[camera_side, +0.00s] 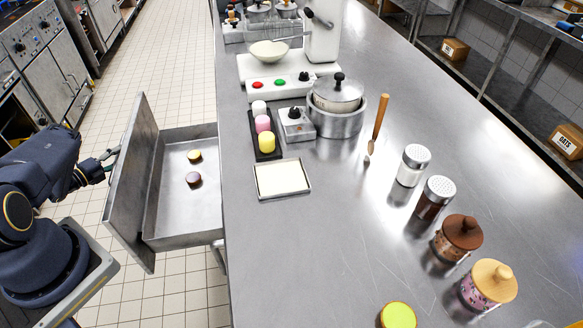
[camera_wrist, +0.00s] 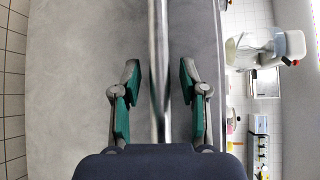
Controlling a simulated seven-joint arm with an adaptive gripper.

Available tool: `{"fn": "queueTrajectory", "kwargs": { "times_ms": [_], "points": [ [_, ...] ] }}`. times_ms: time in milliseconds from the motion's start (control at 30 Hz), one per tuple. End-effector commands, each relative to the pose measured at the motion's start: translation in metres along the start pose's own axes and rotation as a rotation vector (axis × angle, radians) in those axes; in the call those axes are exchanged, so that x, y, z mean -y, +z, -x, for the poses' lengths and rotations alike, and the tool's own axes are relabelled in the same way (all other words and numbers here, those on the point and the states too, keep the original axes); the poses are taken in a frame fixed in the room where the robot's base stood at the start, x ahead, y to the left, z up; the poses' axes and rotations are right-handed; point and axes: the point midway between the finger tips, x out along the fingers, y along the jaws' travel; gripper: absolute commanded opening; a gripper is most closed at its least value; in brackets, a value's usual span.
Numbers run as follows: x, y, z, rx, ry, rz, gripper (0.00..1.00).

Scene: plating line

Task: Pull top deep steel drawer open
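The top deep steel drawer (camera_side: 190,212) stands pulled out from the left side of the counter, with its interior showing. Its tall front panel (camera_side: 132,190) faces my arm. A yellow macaron (camera_side: 194,156) and a mauve macaron (camera_side: 193,179) lie inside. My gripper (camera_side: 108,163) is at the outer side of the front panel. In the wrist view, my gripper (camera_wrist: 160,78) is open, its green-padded fingers on either side of the steel bar handle (camera_wrist: 159,35). A gap shows between each pad and the bar. In the side view the handle is mostly hidden.
The steel counter (camera_side: 340,240) borders the drawer on the right. A white tray (camera_side: 282,178) and a black rack (camera_side: 264,150) with coloured items stand near its edge. The tiled floor (camera_side: 175,60) is clear beyond the drawer. Ovens (camera_side: 45,50) line the far left.

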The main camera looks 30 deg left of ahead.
Motion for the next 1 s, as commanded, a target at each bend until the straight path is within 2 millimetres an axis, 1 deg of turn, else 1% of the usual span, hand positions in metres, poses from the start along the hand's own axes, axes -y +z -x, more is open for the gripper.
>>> {"fn": "queueTrajectory", "kwargs": {
  "times_ms": [267, 367, 467, 700, 800, 900, 1000],
  "points": [
    [0.000, 0.000, 0.001, 0.001, 0.000, 0.000, 0.45],
    [0.000, 0.001, 0.008, 0.002, 0.002, 0.000, 0.45],
    [-0.001, 0.001, 0.024, 0.003, 0.003, 0.000, 0.45],
    [-0.001, 0.001, 0.079, 0.004, 0.002, 0.001, 0.45],
    [0.000, 0.001, 0.097, 0.003, 0.001, 0.001, 0.45],
    [0.000, 0.000, 0.110, 0.001, 0.001, 0.000, 0.45],
    [0.000, 0.000, 0.118, 0.001, 0.001, 0.000, 0.45]
  ]
}}
